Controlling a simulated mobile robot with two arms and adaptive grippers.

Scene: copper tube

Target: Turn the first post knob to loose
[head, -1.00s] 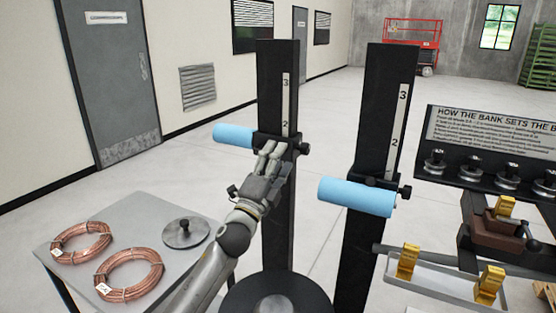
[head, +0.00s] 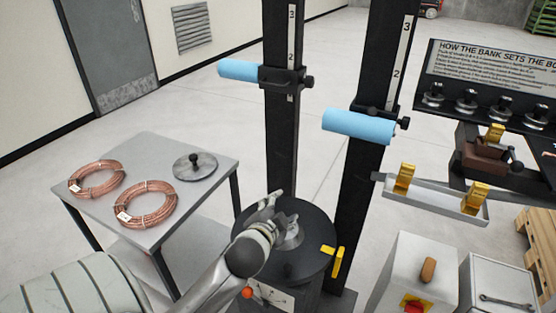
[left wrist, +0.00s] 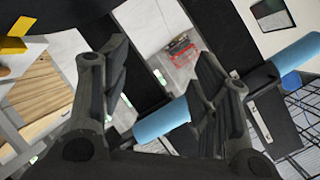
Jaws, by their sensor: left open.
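The first post (head: 282,130) is a dark upright with a number scale. Its black clamp (head: 282,78) carries a light blue roller (head: 238,69) pointing left, just below the mark 2. A small black knob (head: 309,81) sticks out on the clamp's right side; I cannot tell whether it is tight or loose. My left gripper (head: 281,205) is open and empty, well below this clamp, in front of the round black drum top. In the left wrist view my open fingers (left wrist: 160,85) frame dark posts and a blue roller (left wrist: 162,122). My right gripper is not in view.
The second post (head: 362,190) stands to the right with a blue roller (head: 358,127). The black drum (head: 310,262) with a yellow part stands low in front of the posts. A grey table (head: 218,190) with copper coils is at left. A tray (head: 440,204) is at right.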

